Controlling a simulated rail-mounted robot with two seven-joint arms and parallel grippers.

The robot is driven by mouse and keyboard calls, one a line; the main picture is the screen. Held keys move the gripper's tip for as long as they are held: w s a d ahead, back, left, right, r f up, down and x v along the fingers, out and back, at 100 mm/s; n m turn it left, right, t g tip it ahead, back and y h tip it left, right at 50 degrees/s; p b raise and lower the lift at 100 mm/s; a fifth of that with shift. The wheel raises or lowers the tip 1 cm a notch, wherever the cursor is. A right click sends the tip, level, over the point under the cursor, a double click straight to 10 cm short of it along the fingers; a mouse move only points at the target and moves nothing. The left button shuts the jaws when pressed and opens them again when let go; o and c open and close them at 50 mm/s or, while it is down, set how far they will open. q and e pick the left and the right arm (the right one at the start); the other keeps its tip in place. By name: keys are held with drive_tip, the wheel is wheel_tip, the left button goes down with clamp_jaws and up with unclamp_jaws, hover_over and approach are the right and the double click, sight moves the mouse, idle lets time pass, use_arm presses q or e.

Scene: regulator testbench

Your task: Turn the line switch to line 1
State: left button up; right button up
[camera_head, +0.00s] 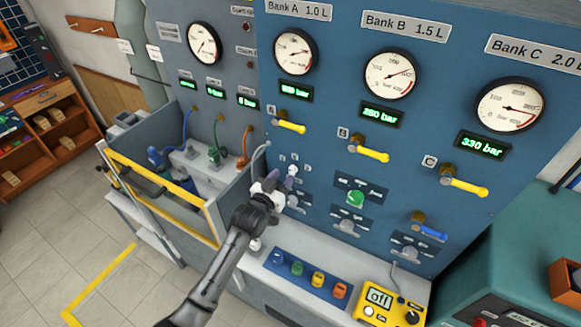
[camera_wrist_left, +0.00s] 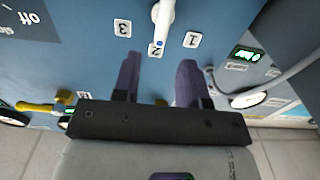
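The line switch (camera_wrist_left: 163,20) is a white lever on the blue panel, at the top middle of the left wrist view. Its visible end lies by the label 2 (camera_wrist_left: 157,49), between label 3 (camera_wrist_left: 123,28) and label 1 (camera_wrist_left: 192,40). My left gripper (camera_wrist_left: 159,62) has two dark purple fingers spread apart, with the lever's end in line with the gap between them. Nothing is seen held; contact cannot be told. In the head view my left gripper (camera_head: 285,182) is at the panel below Bank A and largely hides the switch. My right gripper is not in view.
Yellow valve handles (camera_head: 368,150) and a green knob (camera_head: 355,198) stick out from the panel. A grey hose (camera_wrist_left: 262,83) runs near the right finger. Below are a shelf with coloured caps (camera_head: 318,279) and a yellow meter (camera_head: 392,303). A yellow-framed bay (camera_head: 160,190) stands left.

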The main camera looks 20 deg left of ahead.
sight(290, 169)
use_arm(q)
drive_tip(key=shift+w+d, duration=0.25)
drive_tip(key=shift+w, duration=1)
drive_tip(key=shift+w+d, duration=0.2)
drive_tip(key=shift+w, duration=1)
clamp_jaws()
